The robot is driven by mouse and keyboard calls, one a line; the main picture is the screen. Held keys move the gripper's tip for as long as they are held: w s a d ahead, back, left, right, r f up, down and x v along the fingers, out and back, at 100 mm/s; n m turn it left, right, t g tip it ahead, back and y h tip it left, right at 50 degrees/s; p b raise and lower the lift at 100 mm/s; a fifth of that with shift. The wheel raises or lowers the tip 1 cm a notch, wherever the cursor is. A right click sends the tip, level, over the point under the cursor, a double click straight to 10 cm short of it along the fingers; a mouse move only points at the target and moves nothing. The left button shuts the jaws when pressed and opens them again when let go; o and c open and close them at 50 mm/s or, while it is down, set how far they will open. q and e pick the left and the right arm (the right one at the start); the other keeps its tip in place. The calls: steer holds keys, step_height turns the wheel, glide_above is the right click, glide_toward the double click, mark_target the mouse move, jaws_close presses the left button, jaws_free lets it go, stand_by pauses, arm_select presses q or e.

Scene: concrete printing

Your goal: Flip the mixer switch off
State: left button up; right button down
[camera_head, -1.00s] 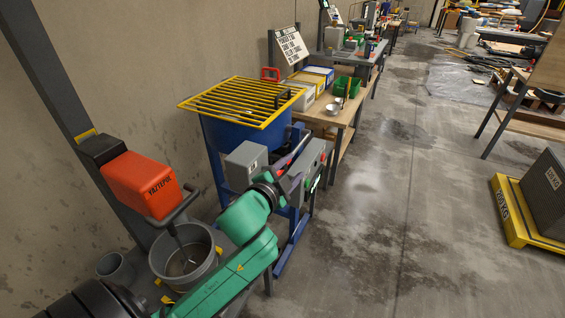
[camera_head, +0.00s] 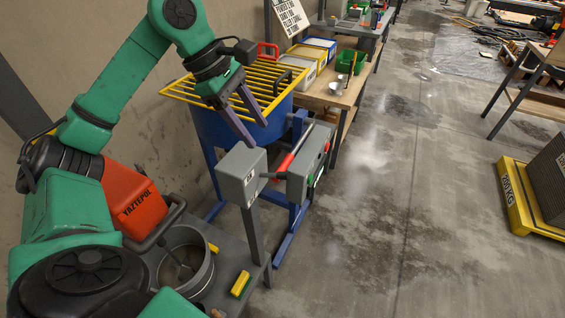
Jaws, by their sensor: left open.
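The mixer is a blue drum (camera_head: 214,128) under a yellow bar grate (camera_head: 177,90). In front of its stand is a grey box (camera_head: 243,177) on a post, with a dark handle out of its right side. Beside it is a grey control box (camera_head: 309,165) with a small green part on its right face. A red-and-grey bar (camera_head: 287,160) slants up behind the handle. I cannot tell which part is the switch or how it is set. My right gripper is out of view.
An orange hand mixer (camera_head: 138,203) and a grey bucket (camera_head: 190,270) are at the lower left, near my left arm. A yellow-green block (camera_head: 241,284) lies beside the bucket. A wooden bench (camera_head: 345,97) with bins stands behind.

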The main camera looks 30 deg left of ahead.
mark_target(284, 173)
arm_select(q)
steer(key=x, duration=0.4)
steer(key=p+x, duration=0.1)
steer(key=x, duration=0.4)
steer(key=d+x, duration=0.1)
steer(key=x, duration=0.3)
steer(key=shift+s, duration=0.1)
steer(key=shift+d+f, duration=0.2)
steer(key=shift+f, duration=0.1)
steer(key=shift+c, duration=0.5)
steer(key=shift+a, duration=0.1)
jaws_close()
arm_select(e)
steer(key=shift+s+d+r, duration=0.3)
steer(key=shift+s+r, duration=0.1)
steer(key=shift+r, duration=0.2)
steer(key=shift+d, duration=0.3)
